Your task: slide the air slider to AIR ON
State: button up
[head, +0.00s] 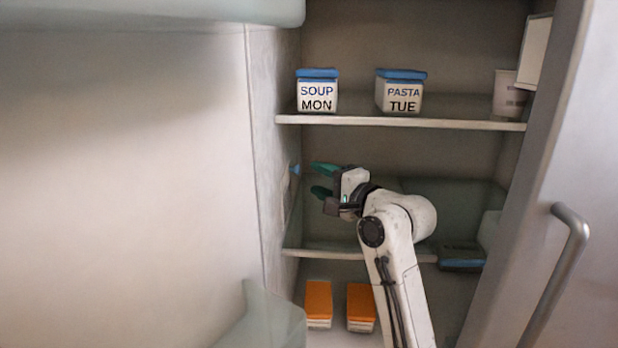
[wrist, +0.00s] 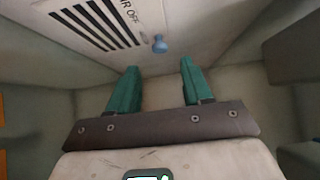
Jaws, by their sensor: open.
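The air slider's blue knob (wrist: 159,43) sticks out from the vent panel (wrist: 85,22) in the wrist view, close to lettering that reads partly "R OFF". Dark slots line the panel. In the head view the knob (head: 295,170) is a small blue spot on the left inner wall, above the middle shelf. My gripper (head: 317,180) is open, its teal fingers pointing left at that wall, a short way from the knob. In the wrist view my gripper (wrist: 158,72) shows nothing between its fingers; the knob lies ahead of the gap, apart from both fingertips.
The upper shelf (head: 400,122) holds a SOUP MON tub (head: 317,92), a PASTA TUE tub (head: 400,93) and a pale cup (head: 508,95). Two orange-topped boxes (head: 318,300) stand below. A dark blue container (head: 461,257) is right of my arm. The door (head: 560,150) stands open at right.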

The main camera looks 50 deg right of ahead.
jog(key=s, duration=0.4)
jog(key=shift+s+a, duration=0.25)
jog(key=shift+s, duration=0.15)
jog(key=s+a+f+n+g+y, duration=0.1)
jog(key=s+a+f+n+g, duration=0.25)
jog(key=a+f, duration=0.4)
jog(key=s+a+f+n+g+y, duration=0.15)
jog(key=a+f+n, duration=0.25)
jog(key=f, duration=0.7)
jog(key=s+a+f+n+g+y, duration=0.1)
jog(key=s+a+f+n+g, duration=0.25)
jog(key=a+f, duration=0.45)
jog(key=s+f+n+g, duration=0.4)
jog(key=s+f, duration=0.3)
jog(key=s, duration=0.2)
jog(key=s+a+f+n+g+h, duration=0.1)
jog(key=s+f+n+g, duration=0.3)
jog(key=s+f, duration=0.3)
jog(key=s, duration=0.3)
jog(key=shift+s+a+f, duration=0.15)
jog(key=shift+s+a, duration=0.1)
